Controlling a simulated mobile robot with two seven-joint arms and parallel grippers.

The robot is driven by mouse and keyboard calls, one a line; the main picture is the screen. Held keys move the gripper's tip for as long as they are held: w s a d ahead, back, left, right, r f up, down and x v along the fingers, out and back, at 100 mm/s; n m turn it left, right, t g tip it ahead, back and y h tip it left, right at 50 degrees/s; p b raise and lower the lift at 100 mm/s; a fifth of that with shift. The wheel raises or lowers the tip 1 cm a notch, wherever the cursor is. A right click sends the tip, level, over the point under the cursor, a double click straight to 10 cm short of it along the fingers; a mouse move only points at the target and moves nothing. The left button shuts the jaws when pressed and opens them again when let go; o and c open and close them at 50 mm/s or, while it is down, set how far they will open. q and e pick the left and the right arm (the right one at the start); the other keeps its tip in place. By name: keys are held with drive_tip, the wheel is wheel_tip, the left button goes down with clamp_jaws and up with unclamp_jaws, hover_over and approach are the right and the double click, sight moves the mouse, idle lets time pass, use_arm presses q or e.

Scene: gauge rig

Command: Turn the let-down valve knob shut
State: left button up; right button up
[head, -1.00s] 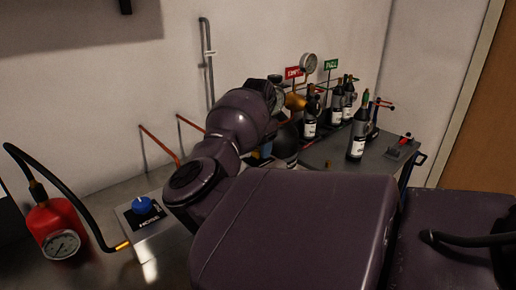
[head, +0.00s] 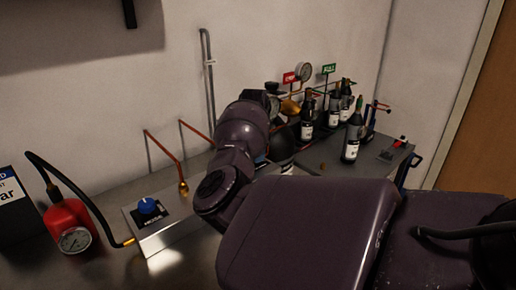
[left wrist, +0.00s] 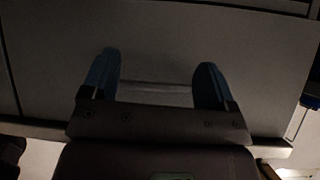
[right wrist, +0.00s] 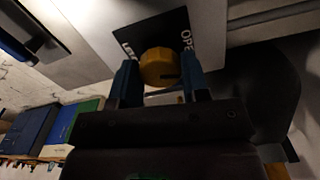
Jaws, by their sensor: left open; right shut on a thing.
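The let-down valve knob, a yellow round knob (right wrist: 160,66), sits on a black label plate (right wrist: 130,36) with partly readable white lettering in the right wrist view. My right gripper (right wrist: 160,76) has its blue fingers on either side of the knob and is shut on it. In the head view my own arm hides this knob and the right gripper. My left gripper (left wrist: 155,84) is open in the left wrist view, with nothing between its fingers, facing a plain grey surface. The left gripper does not show in the head view.
A blue knob (head: 149,206) sits on a grey box. A red cylinder with a gauge (head: 68,225) and black hose stands at the left.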

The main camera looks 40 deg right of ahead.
drive_tip(key=shift+s+m+p, duration=0.1)
drive_tip(key=shift+m+p, duration=0.2)
drive_tip(key=shift+m, duration=0.6)
drive_tip(key=m, duration=0.3)
drive_tip(key=shift+m+p, duration=0.3)
drive_tip(key=shift+m, duration=0.1)
drive_tip(key=m, duration=0.4)
drive_tip(key=shift+f, duration=0.1)
drive_tip(key=m, duration=0.3)
drive_tip(key=shift+m, duration=0.9)
drive_tip(key=o, duration=0.9)
drive_tip(key=shift+o, duration=0.2)
